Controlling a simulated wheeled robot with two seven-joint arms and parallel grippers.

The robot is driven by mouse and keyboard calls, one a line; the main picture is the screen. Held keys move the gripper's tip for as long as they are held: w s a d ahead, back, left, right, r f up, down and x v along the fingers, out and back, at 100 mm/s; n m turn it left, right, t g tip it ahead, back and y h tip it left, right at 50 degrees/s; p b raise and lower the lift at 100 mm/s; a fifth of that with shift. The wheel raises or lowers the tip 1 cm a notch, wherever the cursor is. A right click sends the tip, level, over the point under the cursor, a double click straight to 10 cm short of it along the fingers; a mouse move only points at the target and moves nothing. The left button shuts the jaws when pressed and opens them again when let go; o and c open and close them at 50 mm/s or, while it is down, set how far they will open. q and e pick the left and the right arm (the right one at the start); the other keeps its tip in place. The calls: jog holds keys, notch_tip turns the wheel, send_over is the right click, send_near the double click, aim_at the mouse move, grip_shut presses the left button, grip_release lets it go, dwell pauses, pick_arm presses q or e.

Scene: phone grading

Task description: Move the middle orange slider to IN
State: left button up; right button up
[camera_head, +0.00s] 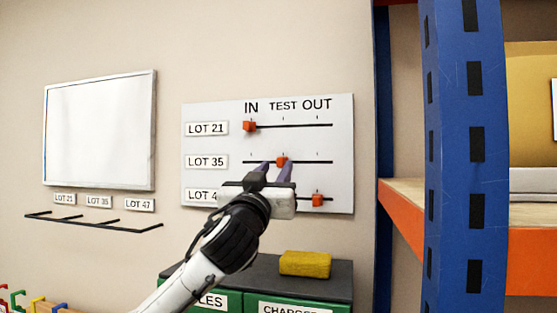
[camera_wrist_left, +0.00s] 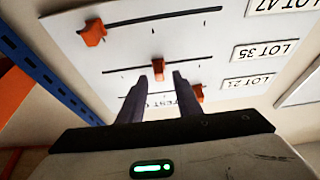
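The middle orange slider (camera_head: 282,161) is on the LOT 35 rail of the white wall board (camera_head: 343,140), under TEST. My left gripper (camera_head: 276,166) is in front of it, fingers pointing at the board. In the left wrist view, which is upside down, the middle slider (camera_wrist_left: 158,68) shows in the gap between the open fingertips (camera_wrist_left: 160,77). The fingers do not look closed on it; I cannot tell whether one touches it. My left wrist hides part of the lowest label. My right gripper is not in view.
The top orange slider (camera_head: 250,126) is at IN, and the bottom one (camera_head: 317,200) is at OUT. A blue and orange shelf rack (camera_head: 465,150) stands close on the right. A yellow block (camera_head: 305,263) lies on a dark-topped cabinet below. A whiteboard (camera_head: 100,130) hangs left.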

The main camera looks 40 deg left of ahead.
aim_at(281, 162)
pick_arm(q)
jog(key=shift+x, duration=0.9)
jog(key=shift+w+a, duration=0.1)
jog(key=shift+w, duration=0.15)
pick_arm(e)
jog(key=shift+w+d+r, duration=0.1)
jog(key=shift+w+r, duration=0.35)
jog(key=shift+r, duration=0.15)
pick_arm(q)
grip_shut()
